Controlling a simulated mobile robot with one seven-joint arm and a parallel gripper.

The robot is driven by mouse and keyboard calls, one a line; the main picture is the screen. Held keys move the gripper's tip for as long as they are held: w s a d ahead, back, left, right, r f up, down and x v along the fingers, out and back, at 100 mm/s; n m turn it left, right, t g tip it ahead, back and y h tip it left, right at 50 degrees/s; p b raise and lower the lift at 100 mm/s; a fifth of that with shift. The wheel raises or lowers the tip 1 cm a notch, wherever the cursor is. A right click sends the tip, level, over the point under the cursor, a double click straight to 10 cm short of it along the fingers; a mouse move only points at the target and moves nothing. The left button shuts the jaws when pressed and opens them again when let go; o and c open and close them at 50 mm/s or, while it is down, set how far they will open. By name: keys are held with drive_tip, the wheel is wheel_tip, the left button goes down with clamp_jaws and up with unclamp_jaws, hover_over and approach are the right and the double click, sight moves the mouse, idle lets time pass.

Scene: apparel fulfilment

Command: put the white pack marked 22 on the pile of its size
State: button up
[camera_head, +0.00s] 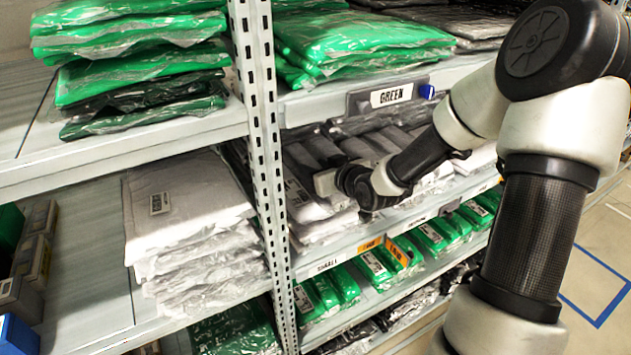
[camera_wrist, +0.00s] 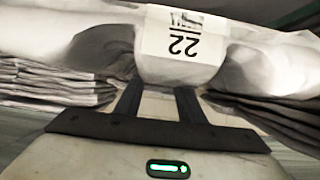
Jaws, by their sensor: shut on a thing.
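The white pack (camera_wrist: 185,48) with a label reading 22, upside down in the wrist view, is held at its near edge by my gripper (camera_wrist: 157,98). The two dark fingers reach onto it and are shut on it. In the head view my gripper (camera_head: 326,183) is at the middle shelf, below the GREEN tag, among white and grey packs; the held pack cannot be told apart there. In the wrist view a pile of flat packs (camera_wrist: 45,85) lies at the left and another pile (camera_wrist: 280,115) at the right, both under the held pack's level. Contact with them is unclear.
A slotted upright post (camera_head: 263,150) stands left of my gripper. A pile of white packs (camera_head: 185,215) lies left of it. Green packs (camera_head: 350,40) fill the shelf above, with a GREEN tag (camera_head: 391,95) on its edge. A SMALL tag (camera_head: 327,265) marks the lower shelf edge.

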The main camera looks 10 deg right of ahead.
sight(340, 194)
drive_tip(key=shift+f+b, duration=0.4)
drive_tip(key=shift+f, duration=1.65)
drive_tip(key=o, duration=1.3)
drive_tip(key=shift+r, duration=0.2)
drive_tip(key=shift+s+r+p, duration=0.1)
drive_tip(key=shift+r+p, duration=0.05)
drive_tip(key=shift+p, duration=0.2)
drive_tip(key=p+v, duration=0.1)
drive_tip(key=v, duration=1)
drive_tip(key=shift+s+d+r, duration=0.1)
drive_tip(key=shift+s+d, duration=0.05)
drive_tip(key=shift+s, duration=0.25)
